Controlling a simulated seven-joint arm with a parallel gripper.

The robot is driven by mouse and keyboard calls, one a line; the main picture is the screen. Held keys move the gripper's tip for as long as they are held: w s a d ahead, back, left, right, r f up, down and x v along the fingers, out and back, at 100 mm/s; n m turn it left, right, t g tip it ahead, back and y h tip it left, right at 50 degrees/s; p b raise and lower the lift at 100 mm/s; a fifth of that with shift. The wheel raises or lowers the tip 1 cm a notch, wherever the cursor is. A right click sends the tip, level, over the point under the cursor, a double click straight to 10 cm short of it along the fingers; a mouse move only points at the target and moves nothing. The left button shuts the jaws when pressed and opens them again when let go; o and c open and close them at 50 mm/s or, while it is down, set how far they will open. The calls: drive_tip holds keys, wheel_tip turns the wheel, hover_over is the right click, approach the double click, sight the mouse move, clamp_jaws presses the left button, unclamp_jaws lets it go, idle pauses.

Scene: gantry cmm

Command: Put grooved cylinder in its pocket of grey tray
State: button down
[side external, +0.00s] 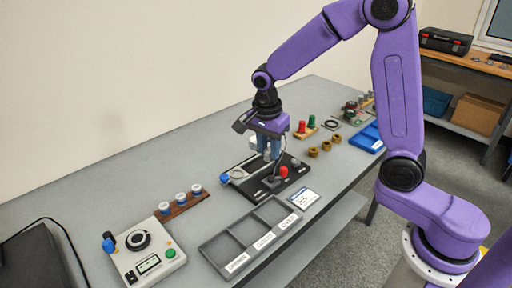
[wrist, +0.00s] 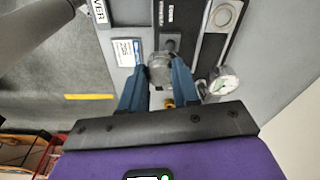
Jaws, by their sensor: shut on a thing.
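My gripper (side external: 268,152) is shut on the grooved cylinder (wrist: 160,72), a short grey metallic piece between the blue fingers in the wrist view (wrist: 158,65). In the side view the fingers mostly hide it. The gripper is over the black fixture plate (side external: 252,186); I cannot tell whether the cylinder touches it. The grey tray (side external: 224,260) lies nearer the camera, left and below the gripper. It has three labelled pockets in a row, which look empty. The tray's edge with the "OVER" label shows at the top left of the wrist view (wrist: 116,18).
A white card (side external: 303,198) lies between fixture and tray. A rack of white-topped pieces (side external: 181,203) and a control box (side external: 148,256) stand left. Brass rings (side external: 313,152) lie behind.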

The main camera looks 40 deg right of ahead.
drive_tip(key=shift+s+r, duration=0.3)
drive_tip(key=shift+s, duration=0.35)
drive_tip(key=s+a+f+n, duration=0.4)
drive_tip(key=a+f+n, duration=0.3)
drive_tip(key=a, duration=0.5)
drive_tip(key=shift+m+t, duration=0.4)
drive_tip(key=shift+m, duration=0.1)
drive_tip(key=shift+s+a+f, duration=0.1)
drive_tip(key=shift+f, duration=3.1)
drive_tip(key=shift+f, duration=1)
drive_tip(key=shift+c, duration=1.7)
unclamp_jaws()
drive_tip(key=shift+r, duration=0.1)
